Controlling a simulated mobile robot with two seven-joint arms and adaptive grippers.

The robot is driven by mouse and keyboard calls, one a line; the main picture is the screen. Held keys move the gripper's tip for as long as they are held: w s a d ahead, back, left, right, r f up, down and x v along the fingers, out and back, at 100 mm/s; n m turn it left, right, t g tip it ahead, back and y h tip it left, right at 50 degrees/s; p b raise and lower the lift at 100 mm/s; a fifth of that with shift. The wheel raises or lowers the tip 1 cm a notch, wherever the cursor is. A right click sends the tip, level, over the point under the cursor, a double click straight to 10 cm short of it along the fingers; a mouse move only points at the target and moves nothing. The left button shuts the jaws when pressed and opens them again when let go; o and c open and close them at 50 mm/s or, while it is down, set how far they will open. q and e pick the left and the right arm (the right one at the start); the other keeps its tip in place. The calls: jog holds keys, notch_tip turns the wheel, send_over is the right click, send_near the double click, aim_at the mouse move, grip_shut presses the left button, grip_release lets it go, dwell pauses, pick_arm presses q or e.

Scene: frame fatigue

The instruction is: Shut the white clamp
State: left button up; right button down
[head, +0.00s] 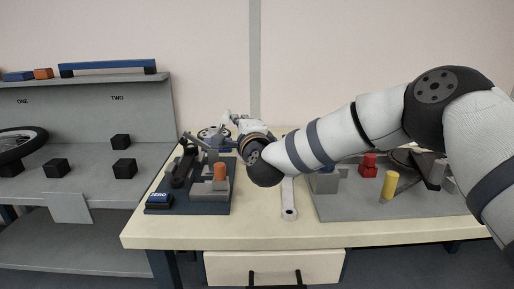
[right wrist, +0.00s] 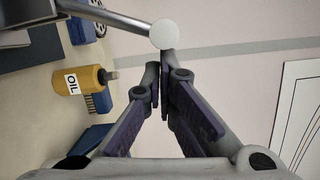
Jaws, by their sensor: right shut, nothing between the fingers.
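In the right wrist view, a grey metal lever (right wrist: 118,17) ends in a round white knob (right wrist: 163,35), which looks like the white clamp's handle. My right gripper (right wrist: 158,72) is shut and empty, its fingertips close to the knob in the picture; I cannot tell whether they touch it. In the head view my right gripper (head: 231,120) is small, above the back of a dark fixture plate (head: 205,207). A dark clamp-like part with a grey lever (head: 196,141) stands on this plate. The rest of the white clamp is hidden or unclear. My left gripper is out of view.
The fixture plate carries an orange cylinder (head: 220,171) and a blue ZERO box (head: 158,199). A white bar (head: 288,205) lies beside it. A grey mat (head: 340,208) holds red parts (head: 369,166) and a yellow cylinder (head: 390,185). An OIL bottle (right wrist: 84,79) shows in the wrist view.

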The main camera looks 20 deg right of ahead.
aim_at(225, 115)
jog(key=a+r+n, duration=0.1)
jog(key=a, duration=0.1)
jog(key=w+a+r+n, duration=0.1)
jog(key=shift+w+a+r+g+p, duration=0.15)
jog(key=shift+a+g+p, duration=0.15)
jog(key=shift+a, duration=0.05)
jog(key=shift+w+a+r, duration=0.15)
jog(key=shift+a, duration=0.4)
jog(key=shift+w+a+r, duration=0.1)
jog(key=shift+w+a, duration=0.05)
jog(key=shift+a, duration=0.4)
